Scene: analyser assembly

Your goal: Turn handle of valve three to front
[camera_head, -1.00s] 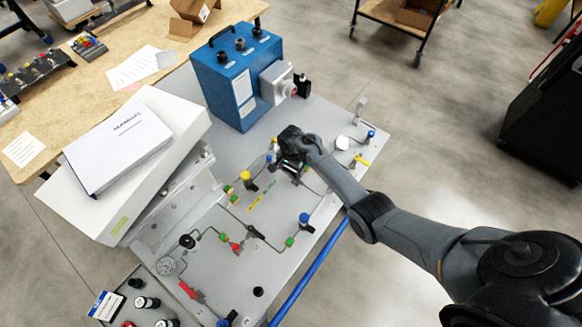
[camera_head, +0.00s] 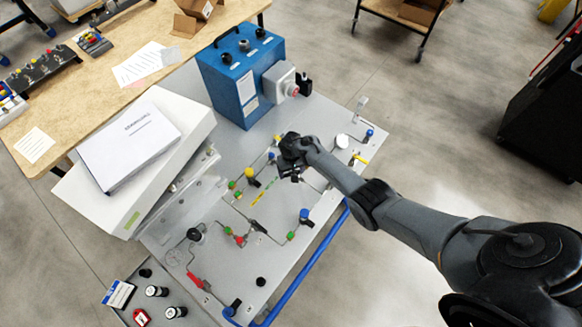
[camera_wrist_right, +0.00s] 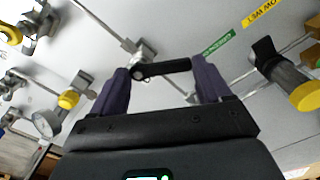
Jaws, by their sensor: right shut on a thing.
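My right gripper (camera_head: 289,174) is over the grey panel (camera_head: 270,280), on its right half, just in front of the blue box. The right wrist view shows its two fingers (camera_wrist_right: 163,84) on either side of a black valve handle (camera_wrist_right: 163,68), shut on it. The handle runs crosswise between the fingers, and its metal valve body (camera_wrist_right: 140,52) sits on a thin tube behind it. In the head view the gripper mostly hides this valve, and I cannot read its number. My left gripper is not in view.
A blue box (camera_head: 237,85) stands at the panel's back. A blue rail (camera_head: 305,268) runs along the panel's front edge. A white manual (camera_head: 130,145) lies at left.

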